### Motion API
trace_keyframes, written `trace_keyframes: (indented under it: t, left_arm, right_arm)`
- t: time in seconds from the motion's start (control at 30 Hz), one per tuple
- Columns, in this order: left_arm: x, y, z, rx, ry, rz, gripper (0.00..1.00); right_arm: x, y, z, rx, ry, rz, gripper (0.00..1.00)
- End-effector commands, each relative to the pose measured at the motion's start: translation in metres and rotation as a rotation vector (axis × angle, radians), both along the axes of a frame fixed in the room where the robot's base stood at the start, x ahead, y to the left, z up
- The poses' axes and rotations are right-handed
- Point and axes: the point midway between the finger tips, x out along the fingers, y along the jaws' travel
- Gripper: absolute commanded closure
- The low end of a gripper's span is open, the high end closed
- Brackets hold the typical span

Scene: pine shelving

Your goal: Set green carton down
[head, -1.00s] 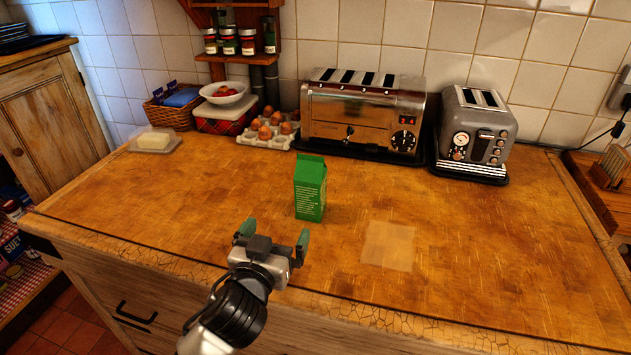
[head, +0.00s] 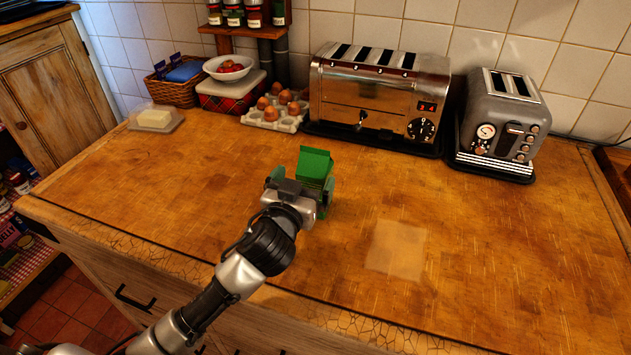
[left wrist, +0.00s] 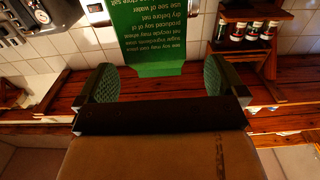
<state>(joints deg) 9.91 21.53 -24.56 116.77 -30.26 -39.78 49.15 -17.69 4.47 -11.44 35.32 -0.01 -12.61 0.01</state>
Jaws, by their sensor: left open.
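The green carton (head: 315,165) stands upright on the wooden worktop (head: 190,215). My left gripper (head: 301,186) is open at the near side of the carton and hides much of its lower part. In the left wrist view the carton (left wrist: 150,30) shows its printed face upside down, in line with the gap between the open fingers (left wrist: 160,82). I cannot tell whether either finger touches it. A pale square patch (head: 397,250) lies on the worktop to the right of the carton, bare. My right gripper is not in view.
A large toaster (head: 372,95) and a smaller grey toaster (head: 500,125) stand at the back. An egg tray (head: 277,112), a bowl (head: 228,68), a basket (head: 175,90) and a butter dish (head: 155,118) are at the back left. The worktop's front and right are clear.

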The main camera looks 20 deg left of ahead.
Motion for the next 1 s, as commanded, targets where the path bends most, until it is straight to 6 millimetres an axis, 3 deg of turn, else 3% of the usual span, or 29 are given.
trace_keyframes:
  t: [0.4,0.73,0.77,1.0]
  left_arm:
    - [0.047,-0.006,0.003,0.002,0.001,0.0,0.01]
    - [0.055,-0.007,0.001,-0.001,0.001,-0.001,0.01]
    - [0.055,-0.007,0.001,-0.001,0.001,-0.001,0.03]
    - [0.055,-0.007,0.001,0.0,0.001,-0.001,0.39]
  right_arm:
    - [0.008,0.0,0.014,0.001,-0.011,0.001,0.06]
    - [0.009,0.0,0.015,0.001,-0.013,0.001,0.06]
    - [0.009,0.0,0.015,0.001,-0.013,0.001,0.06]
    - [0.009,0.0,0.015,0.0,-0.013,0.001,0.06]
